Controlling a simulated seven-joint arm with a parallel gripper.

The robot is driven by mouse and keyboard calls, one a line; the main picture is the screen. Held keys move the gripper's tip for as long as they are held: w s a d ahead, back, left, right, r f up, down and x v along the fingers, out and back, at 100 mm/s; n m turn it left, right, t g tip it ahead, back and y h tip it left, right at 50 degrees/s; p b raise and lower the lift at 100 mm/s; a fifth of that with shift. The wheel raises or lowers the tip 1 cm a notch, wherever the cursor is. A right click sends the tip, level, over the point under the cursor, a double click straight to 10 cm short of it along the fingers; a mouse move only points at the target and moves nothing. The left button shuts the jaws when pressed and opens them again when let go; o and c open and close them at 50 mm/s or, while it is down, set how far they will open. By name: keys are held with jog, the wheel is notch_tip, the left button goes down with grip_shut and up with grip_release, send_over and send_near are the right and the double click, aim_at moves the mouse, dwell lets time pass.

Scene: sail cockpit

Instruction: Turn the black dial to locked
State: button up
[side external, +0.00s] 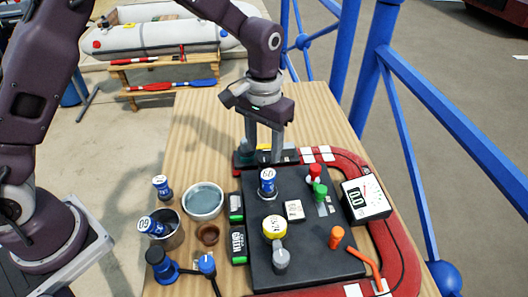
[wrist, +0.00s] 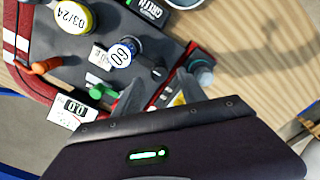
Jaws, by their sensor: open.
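My gripper (side external: 263,157) points down over the far end of the dark board (side external: 305,262), its two fingers apart. In the wrist view, my gripper (wrist: 163,84) has its fingertips at the board's end, with nothing clearly held between them. I cannot clearly make out a black dial. A dark round piece (wrist: 201,72) sits beside one fingertip at the board's corner in the wrist view. In the side view that end is partly hidden by my fingers. Any locked marking is too small to read.
On the board stand a blue-and-white can (side external: 268,182), a yellow-topped piece (side external: 274,228), a grey knob (side external: 281,259), and red (side external: 315,172), green (side external: 320,191) and orange (side external: 336,237) pieces. A white meter (side external: 366,199) lies right; a bowl (side external: 203,200) stands left.

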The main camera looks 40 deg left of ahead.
aim_at(263, 158)
jog(key=shift+r, duration=2.45)
jog(key=s+a+r+t, duration=0.2)
jog(key=s+a+r, duration=0.2)
jog(key=s+r, duration=0.4)
jog(key=s+a+r+t, duration=0.2)
jog(key=s+a+r, duration=0.3)
jog(key=s, duration=0.5)
jog(key=s+a+t, duration=0.1)
jog(key=s, duration=0.7)
jog(key=shift+f+t, duration=0.3)
jog(key=shift+f, duration=0.15)
jog(key=shift+a, duration=0.1)
